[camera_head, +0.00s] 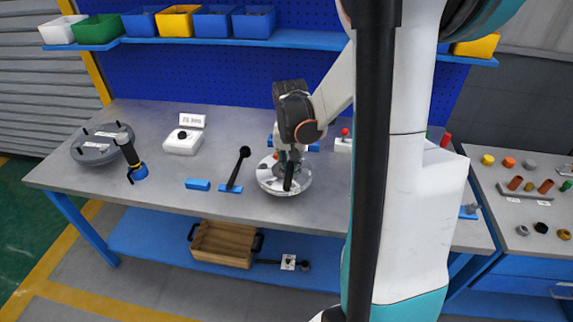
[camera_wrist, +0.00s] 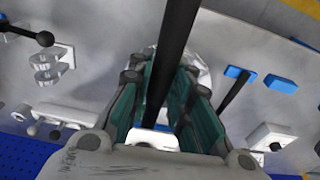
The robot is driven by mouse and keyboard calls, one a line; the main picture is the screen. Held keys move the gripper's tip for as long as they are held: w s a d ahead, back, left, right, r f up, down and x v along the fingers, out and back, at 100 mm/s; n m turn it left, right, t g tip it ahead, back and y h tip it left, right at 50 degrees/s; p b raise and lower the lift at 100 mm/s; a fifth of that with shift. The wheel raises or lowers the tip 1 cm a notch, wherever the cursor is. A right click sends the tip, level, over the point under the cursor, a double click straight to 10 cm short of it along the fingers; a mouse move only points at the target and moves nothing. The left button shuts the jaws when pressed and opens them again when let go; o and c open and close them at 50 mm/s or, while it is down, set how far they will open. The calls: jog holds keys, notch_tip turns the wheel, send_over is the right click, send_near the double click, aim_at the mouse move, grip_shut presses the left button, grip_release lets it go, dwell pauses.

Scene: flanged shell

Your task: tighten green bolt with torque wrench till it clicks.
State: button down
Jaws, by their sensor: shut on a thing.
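My gripper (camera_head: 287,168) is over the silver round flanged part (camera_head: 267,184) on the grey bench. In the wrist view its green-lined fingers (camera_wrist: 160,82) are shut on a long black bar (camera_wrist: 176,35), which looks like the torque wrench handle. The bar's dark end also shows in the head view (camera_head: 289,180), above the flanged part. The gripper and bar hide much of that part. I cannot make out a green bolt or whether the wrench sits on one.
A black ball-headed tool (camera_head: 238,168) leans at a blue holder left of the flanged part. A white box (camera_head: 183,143), a blue-and-black tool (camera_head: 131,158) and a grey disc (camera_head: 96,152) stand further left. My arm hides the bench's right part. Bins (camera_head: 210,22) line the shelf behind.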

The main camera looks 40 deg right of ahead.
jog(key=shift+s+d, duration=0.1)
jog(key=shift+s, duration=0.1)
jog(key=shift+f, duration=0.1)
jog(key=shift+f+b, duration=2.25)
jog(key=shift+f, duration=0.3)
jog(key=shift+f+b, duration=1.3)
jog(key=shift+f, duration=0.05)
jog(key=shift+w, duration=0.15)
jog(key=w+a+m, duration=0.4)
jog(key=w+m, duration=0.1)
jog(key=w, duration=0.2)
jog(key=shift+w+f+g+b, duration=0.15)
jog(key=shift+g+b, duration=0.15)
jog(key=shift+b, duration=0.15)
dwell(1.2)
